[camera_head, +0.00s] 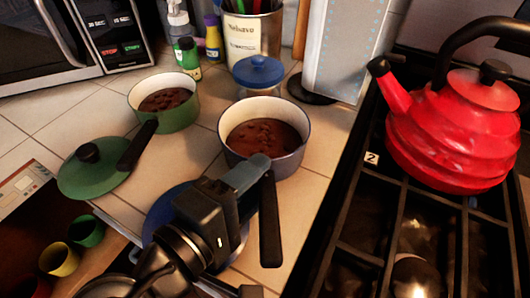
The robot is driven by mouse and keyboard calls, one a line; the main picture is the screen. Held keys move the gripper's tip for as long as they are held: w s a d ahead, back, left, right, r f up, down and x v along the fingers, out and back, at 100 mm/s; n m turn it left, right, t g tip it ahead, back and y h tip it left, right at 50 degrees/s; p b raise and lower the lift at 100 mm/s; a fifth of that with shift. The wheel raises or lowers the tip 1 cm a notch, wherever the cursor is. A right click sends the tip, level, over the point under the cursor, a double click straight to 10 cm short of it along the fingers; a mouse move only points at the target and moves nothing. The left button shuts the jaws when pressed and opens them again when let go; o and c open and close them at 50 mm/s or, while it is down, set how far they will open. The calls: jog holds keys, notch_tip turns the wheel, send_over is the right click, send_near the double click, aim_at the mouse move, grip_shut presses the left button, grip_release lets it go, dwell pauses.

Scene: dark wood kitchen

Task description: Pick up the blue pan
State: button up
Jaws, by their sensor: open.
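The blue pan (283,167) stands on the tiled counter at the centre. It has a grey-blue outside, a pale inside and brown food in it. Its black handle (270,235) points toward me. My gripper (257,170) is open, at the near side of the pan, with a grey finger just left of the handle. The other finger is hard to make out. Whether the finger touches the handle or the pan wall I cannot tell. A blue lid (164,207) lies on the counter, mostly hidden under my arm.
A green pan (178,118) and its green lid (88,175) are at left. A jar with a blue lid (258,71) stands behind the blue pan. A red kettle (455,130) sits on the stove at right. Small coloured cups (60,258) are at lower left. A microwave (45,40) is behind.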

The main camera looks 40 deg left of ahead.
jog(key=shift+c, duration=0.4)
grip_shut()
